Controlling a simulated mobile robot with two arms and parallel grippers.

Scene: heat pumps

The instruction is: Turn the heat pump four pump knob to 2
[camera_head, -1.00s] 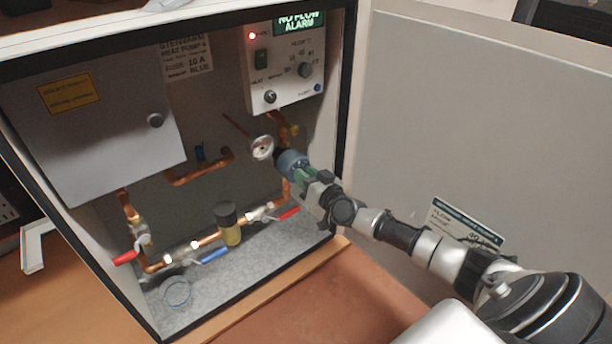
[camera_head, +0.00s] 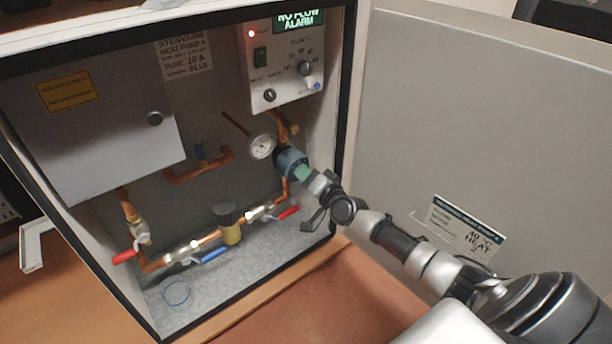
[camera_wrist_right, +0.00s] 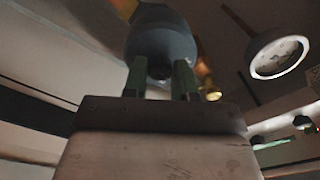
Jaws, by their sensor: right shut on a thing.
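The heat pump unit is an open cabinet with a sign reading "HEAT PUMP 4" (camera_head: 186,55). The blue-grey pump (camera_head: 289,160) sits on the copper pipe at the right inside the cabinet. My right gripper (camera_head: 303,173) reaches it from the lower right and is shut on its front knob. In the right wrist view the green fingers (camera_wrist_right: 161,80) stand on either side of the round pump front (camera_wrist_right: 160,48). The knob's markings and setting cannot be read. My left gripper is not in view.
A white dial gauge (camera_head: 261,146) sits close to the pump's left. The control panel (camera_head: 286,65) above reads "NO FLOW ALARM". Red-handled valves and a blue handle (camera_head: 214,254) lie below. The open door (camera_head: 480,130) at right carries a label reading 40 °C heat, 2.

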